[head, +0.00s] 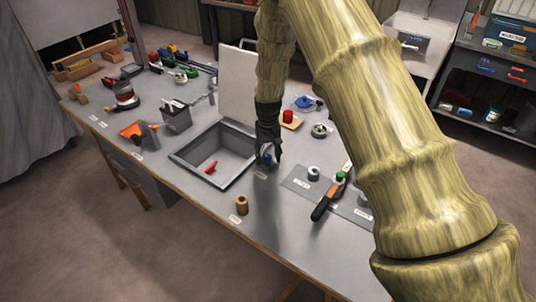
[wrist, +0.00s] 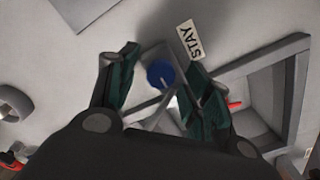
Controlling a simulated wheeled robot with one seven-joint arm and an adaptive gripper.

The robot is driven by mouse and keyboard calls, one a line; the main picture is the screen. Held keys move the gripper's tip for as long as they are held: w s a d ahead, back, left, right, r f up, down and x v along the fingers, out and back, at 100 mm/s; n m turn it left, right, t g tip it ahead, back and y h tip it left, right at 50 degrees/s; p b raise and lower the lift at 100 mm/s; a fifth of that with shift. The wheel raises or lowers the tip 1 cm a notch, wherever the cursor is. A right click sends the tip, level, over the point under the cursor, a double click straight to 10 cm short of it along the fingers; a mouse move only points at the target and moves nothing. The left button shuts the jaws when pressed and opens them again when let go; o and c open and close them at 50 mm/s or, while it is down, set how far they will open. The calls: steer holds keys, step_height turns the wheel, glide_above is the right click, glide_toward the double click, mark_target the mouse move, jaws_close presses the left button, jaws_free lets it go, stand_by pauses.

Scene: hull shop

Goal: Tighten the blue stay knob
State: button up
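The blue stay knob (wrist: 160,74) sits on a small grey bracket beside the open grey box (head: 190,173), close to a white label reading STAY (wrist: 190,39). In the head view the knob (head: 267,159) is mostly hidden by my gripper (head: 267,152), which points down over it. In the wrist view my gripper (wrist: 156,76) has its two dark green fingers apart, one on each side of the knob. A gap shows between each finger and the knob. A pale line shows on the knob's top.
A pale panel (head: 237,87) stands upright behind the box, and a red item (head: 210,167) lies inside it.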

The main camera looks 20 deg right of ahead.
mark_target(268, 156)
steer(key=shift+r, duration=0.1)
step_height(268, 156, up, 12)
stand_by(0.6)
stand_by(0.4)
